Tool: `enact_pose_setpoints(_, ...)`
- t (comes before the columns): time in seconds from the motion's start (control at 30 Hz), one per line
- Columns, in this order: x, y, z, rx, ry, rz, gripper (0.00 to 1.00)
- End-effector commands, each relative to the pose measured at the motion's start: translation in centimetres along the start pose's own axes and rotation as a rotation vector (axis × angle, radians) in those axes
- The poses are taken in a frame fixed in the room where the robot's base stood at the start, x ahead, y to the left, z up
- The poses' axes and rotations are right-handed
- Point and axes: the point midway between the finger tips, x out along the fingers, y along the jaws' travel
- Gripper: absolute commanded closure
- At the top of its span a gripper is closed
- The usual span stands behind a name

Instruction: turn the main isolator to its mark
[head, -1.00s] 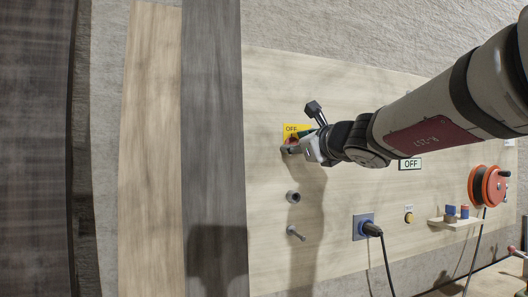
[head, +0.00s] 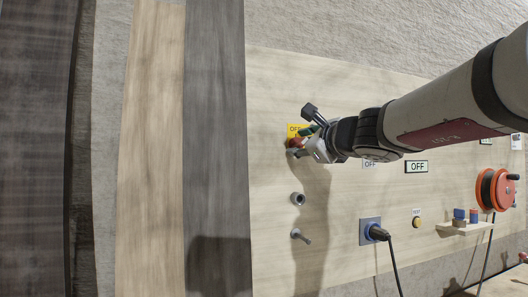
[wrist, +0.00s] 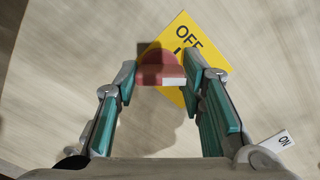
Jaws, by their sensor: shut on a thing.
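The main isolator has a red handle (wrist: 160,70) on a yellow plate (wrist: 190,48) marked OFF. In the wrist view the plate looks tilted, and a white ON label (wrist: 281,142) shows to the lower right. My gripper (wrist: 155,80) has its green-padded fingers on either side of the red handle and is shut on it. In the head view the yellow plate (head: 294,130) shows on the pale board, with my gripper (head: 297,147) at the red handle. The gripper and arm hide part of the isolator there.
Below on the board are a round socket (head: 298,199) and a peg (head: 300,237). To the right are a blue outlet with a black plug (head: 376,232), an OFF sign (head: 416,167), a small shelf (head: 463,226) and an orange cable reel (head: 494,190). Dark planks (head: 215,120) stand at left.

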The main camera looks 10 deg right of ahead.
Motion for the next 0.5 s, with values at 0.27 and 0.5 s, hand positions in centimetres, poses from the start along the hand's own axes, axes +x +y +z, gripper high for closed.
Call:
enact_pose_setpoints(0.27, 0.09, 0.14, -0.12, -0.185, -0.001, 0.0, 1.0)
enact_pose_setpoints(0.5, 0.05, 0.12, -0.04, -0.283, 0.0, 0.001, 1.0)
